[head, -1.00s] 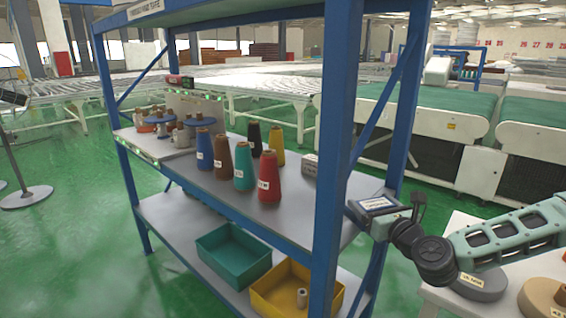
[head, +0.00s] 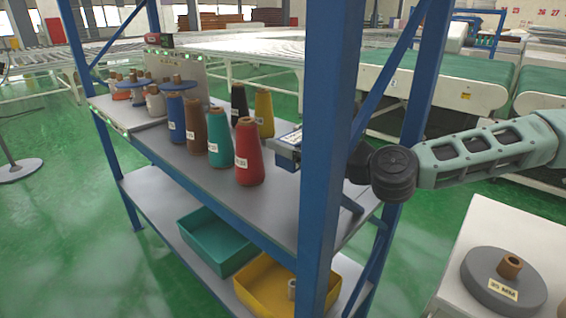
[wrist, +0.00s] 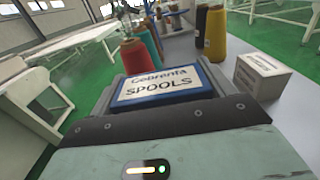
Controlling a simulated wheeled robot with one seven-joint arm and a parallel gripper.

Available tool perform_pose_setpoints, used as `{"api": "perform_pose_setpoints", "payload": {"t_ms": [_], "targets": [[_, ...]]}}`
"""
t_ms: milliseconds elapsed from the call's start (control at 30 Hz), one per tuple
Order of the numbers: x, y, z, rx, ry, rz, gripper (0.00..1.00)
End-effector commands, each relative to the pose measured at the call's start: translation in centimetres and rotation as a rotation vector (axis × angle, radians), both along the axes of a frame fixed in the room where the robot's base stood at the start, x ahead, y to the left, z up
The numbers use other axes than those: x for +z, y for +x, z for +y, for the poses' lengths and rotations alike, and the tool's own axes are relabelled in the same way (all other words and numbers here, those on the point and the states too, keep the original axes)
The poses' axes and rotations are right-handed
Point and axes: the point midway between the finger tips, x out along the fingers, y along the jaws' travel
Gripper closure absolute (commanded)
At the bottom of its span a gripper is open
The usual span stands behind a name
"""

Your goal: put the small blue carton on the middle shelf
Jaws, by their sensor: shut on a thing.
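The small blue carton (wrist: 165,84), with a white label reading "SPOOLS", is held in my gripper (wrist: 160,112), which is shut on it. In the head view the carton (head: 289,139) shows just left of the shelf's near blue post, over the right part of the middle shelf (head: 283,210). The post hides most of my gripper there. The carton appears raised above the grey board; the exact gap is unclear.
Red (head: 249,158), teal (head: 219,138) and yellow (head: 264,114) cones stand among several others left of the carton. A small white box (wrist: 262,74) sits on the shelf right of it. The near blue post (head: 325,150) stands close to my arm. Bins (head: 212,243) fill part of the lower shelf.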

Motion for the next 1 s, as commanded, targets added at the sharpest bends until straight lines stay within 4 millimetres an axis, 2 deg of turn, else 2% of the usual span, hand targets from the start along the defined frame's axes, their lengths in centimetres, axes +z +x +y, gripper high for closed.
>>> {"api": "perform_pose_setpoints", "payload": {"t_ms": [100,333,533,933,967,1000], "targets": [[-2.0,-0.1,0.1,0.001,0.000,0.002,0.46],[-3.9,0.0,0.0,-0.001,0.001,0.001,0.46],[-6.5,0.0,0.0,-0.001,0.001,0.000,0.46],[-7.2,0.0,0.0,-0.002,0.001,-0.001,0.46],[-7.1,0.0,0.0,-0.001,0.001,-0.001,0.10],[-7.0,0.0,0.0,-0.001,0.001,-0.001,0.00]]}}
